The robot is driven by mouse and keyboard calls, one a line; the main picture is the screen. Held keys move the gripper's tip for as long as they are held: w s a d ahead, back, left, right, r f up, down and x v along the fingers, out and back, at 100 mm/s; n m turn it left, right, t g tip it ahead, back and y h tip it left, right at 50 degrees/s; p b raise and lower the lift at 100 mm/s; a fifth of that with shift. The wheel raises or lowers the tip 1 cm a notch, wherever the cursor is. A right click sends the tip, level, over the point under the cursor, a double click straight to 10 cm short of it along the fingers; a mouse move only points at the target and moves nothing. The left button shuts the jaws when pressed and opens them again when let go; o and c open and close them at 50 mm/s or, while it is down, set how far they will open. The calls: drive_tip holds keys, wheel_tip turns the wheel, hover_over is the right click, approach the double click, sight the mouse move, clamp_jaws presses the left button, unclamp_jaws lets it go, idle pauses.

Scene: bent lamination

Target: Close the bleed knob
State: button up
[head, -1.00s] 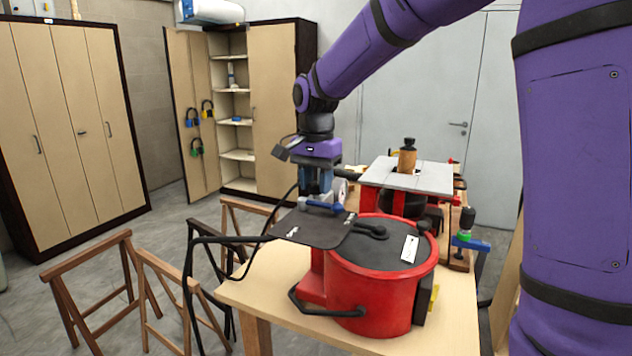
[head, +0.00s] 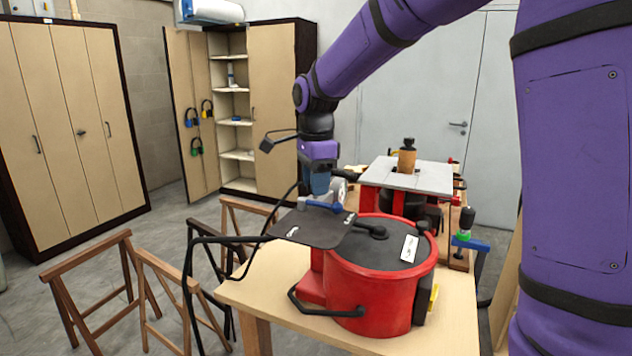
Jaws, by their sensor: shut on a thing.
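My gripper (head: 318,192) points straight down above the back left of the red pot, behind the black plate (head: 312,229). Its blue fingers are shut low beside a round pale gauge (head: 339,190) and a blue lever (head: 323,206). The fingers close at the place of the bleed knob, which is too small and too covered by them to make out. The red pot (head: 375,295) stands on the pale wooden table (head: 262,287), with a black lid (head: 385,247) on top.
A red machine with a grey top (head: 425,178) and a brown bottle (head: 407,158) stands behind the pot. A green-and-black tool (head: 467,218) is at right. Black hoses (head: 196,265) hang at the table's left, near wooden trestles (head: 90,275).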

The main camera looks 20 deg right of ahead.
drive_tip(key=shift+r, duration=0.1)
idle(0.4)
drive_tip(key=o, duration=0.9)
wheel_tip(320, 180, up, 11)
drive_tip(key=shift+f, duration=0.1)
drive_tip(key=s+d+n+t, duration=0.4)
drive_tip(key=s+n, duration=0.5)
drive_tip(key=s, duration=0.7)
drive_tip(key=s+d+f+n, duration=0.1)
drive_tip(key=s+f+n, duration=0.1)
drive_tip(key=s+n, duration=0.1)
drive_tip(key=s+d+f+n, duration=0.1)
drive_tip(key=s+f+n, duration=0.1)
drive_tip(key=s, duration=0.3)
drive_tip(key=s+f+n+t, duration=0.1)
drive_tip(key=s+f+n, duration=0.1)
drive_tip(key=s, duration=0.3)
drive_tip(key=shift+d+f+n, duration=0.25)
drive_tip(key=shift+d+n, duration=0.15)
drive_tip(key=shift+n, duration=0.5)
